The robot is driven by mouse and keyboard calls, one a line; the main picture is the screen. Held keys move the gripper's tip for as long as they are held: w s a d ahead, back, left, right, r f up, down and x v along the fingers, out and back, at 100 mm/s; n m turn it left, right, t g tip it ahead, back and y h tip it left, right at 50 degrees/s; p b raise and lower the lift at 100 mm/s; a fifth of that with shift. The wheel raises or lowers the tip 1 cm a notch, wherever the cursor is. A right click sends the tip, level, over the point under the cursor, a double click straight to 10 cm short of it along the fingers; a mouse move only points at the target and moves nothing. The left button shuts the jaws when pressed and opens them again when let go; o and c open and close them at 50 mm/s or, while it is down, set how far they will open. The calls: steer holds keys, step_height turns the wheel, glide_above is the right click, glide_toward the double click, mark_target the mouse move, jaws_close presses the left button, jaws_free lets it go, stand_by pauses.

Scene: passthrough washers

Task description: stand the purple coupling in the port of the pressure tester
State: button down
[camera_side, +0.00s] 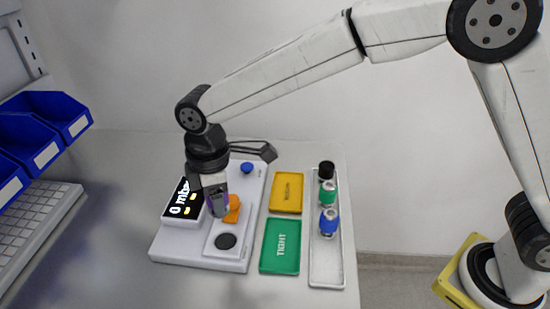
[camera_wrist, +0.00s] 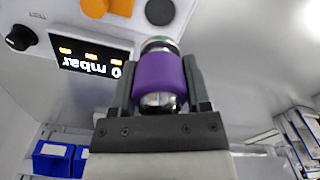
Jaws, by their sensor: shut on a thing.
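The purple coupling (camera_wrist: 158,76) has metal ends and sits between the two fingers of my gripper (camera_wrist: 160,88), which is shut on it. In the side view my gripper (camera_side: 217,207) hides most of the coupling; only a little purple shows beside the fingers. The pressure tester (camera_side: 185,248) is a white unit with a black display (camera_side: 184,203) reading 0 mbar. Its dark round port (camera_side: 226,241) is on the front plate, in front of the gripper. The port looks empty. In the wrist view the dark round port (camera_wrist: 160,11) shows just past the coupling's far end.
An orange part (camera_side: 232,208) stands on the tester right beside my gripper, and a blue knob (camera_side: 247,167) is behind. To the right lie a yellow tray (camera_side: 287,193), a green tray (camera_side: 280,247) and a white rack (camera_side: 326,270) with black, green and blue-banded couplings.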

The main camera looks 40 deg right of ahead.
steer(key=shift+f, duration=0.1)
steer(key=shift+f, duration=2.35)
steer(key=shift+f, duration=2.35)
stand_by(0.6)
stand_by(0.5)
jaws_free()
steer(key=shift+r, duration=0.2)
steer(key=shift+r, duration=3.85)
